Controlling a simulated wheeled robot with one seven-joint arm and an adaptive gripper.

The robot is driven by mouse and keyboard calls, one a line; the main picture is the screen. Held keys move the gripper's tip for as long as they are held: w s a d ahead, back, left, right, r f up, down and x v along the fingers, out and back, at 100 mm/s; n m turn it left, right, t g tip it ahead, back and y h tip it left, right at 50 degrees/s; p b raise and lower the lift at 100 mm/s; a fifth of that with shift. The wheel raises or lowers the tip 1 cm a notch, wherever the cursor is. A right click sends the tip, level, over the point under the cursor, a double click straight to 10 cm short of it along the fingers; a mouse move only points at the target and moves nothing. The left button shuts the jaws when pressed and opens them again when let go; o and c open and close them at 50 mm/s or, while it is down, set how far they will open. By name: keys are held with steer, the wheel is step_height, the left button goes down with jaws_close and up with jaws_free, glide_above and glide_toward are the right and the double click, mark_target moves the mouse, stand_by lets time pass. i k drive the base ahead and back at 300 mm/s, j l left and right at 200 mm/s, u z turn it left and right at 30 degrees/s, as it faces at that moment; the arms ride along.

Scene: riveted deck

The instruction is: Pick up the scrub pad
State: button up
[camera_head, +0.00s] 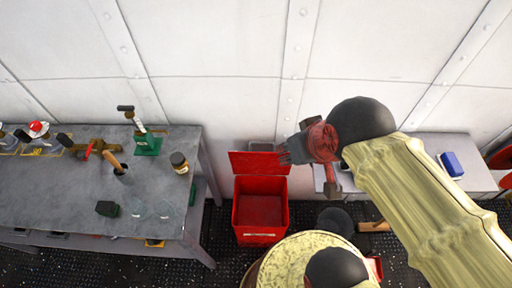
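A small dark green block (108,208), which looks like the scrub pad, lies flat near the front edge of the grey workbench (65,195) at the left. Its texture is too small to make out. My gripper (292,150) is at the upper middle, well to the right of the block and apart from it, with its dark fingers pointing left. I cannot tell whether the fingers are open or shut, and I see nothing clearly held.
The bench also carries a jar (179,162), a wooden-handled tool (115,163), a green-based device (147,144) and clear cups beside the block. An open red bin (261,212) stands right of the bench. A blue-and-white item (451,164) lies on a right-hand surface (428,150).

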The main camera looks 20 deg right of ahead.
mark_target(450, 164)
steer(key=z, duration=2.4)
steer(key=i+l+z, duration=0.1)
steer(key=l+z, duration=0.4)
steer(key=i+l+z, duration=1)
steer(key=l+z, duration=0.15)
steer(key=i+l+u, duration=0.2)
steer(key=i, duration=0.15)
steer(key=i+u, duration=0.15)
steer(key=i, duration=0.25)
steer(key=i+u, duration=0.15)
steer(key=u, duration=0.25)
steer(key=i+u, duration=0.1)
steer(key=u, duration=0.3)
steer(key=i+u, duration=0.15)
steer(key=u, duration=0.25)
steer(key=i+u, duration=0.1)
steer(key=u, duration=0.3)
steer(key=i+l+u, duration=0.1)
steer(key=u, duration=0.3)
steer(key=l, duration=0.1)
